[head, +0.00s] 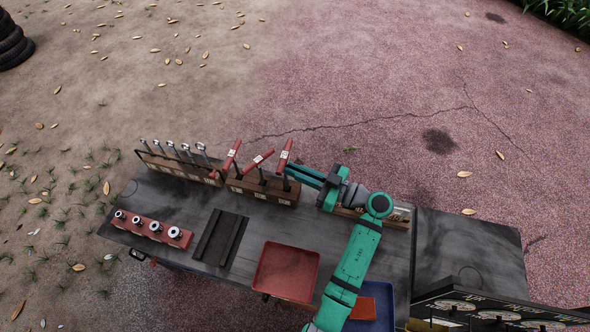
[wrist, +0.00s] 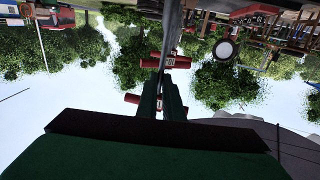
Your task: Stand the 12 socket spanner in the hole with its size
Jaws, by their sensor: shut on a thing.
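Three red-handled T-shaped socket spanners are at the brown wooden block (head: 262,192): a left one (head: 230,155), a middle one (head: 257,160) and a right one (head: 284,155). Size marks on their white labels are too small to read. My gripper (head: 298,170) comes in from the right and is shut on the right spanner, near its red handle. In the wrist view, my fingers (wrist: 164,72) close around that spanner, with its grey shaft beyond. Its shaft runs down at the block's right end; I cannot tell whether its tip is in a hole.
A rack with several chrome spanners (head: 172,148) stands left of the block. A red strip of sockets (head: 152,229), a dark grooved tray (head: 220,238), a red tray (head: 286,271) and a blue tray (head: 376,300) lie in front. Bare cart top lies between them.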

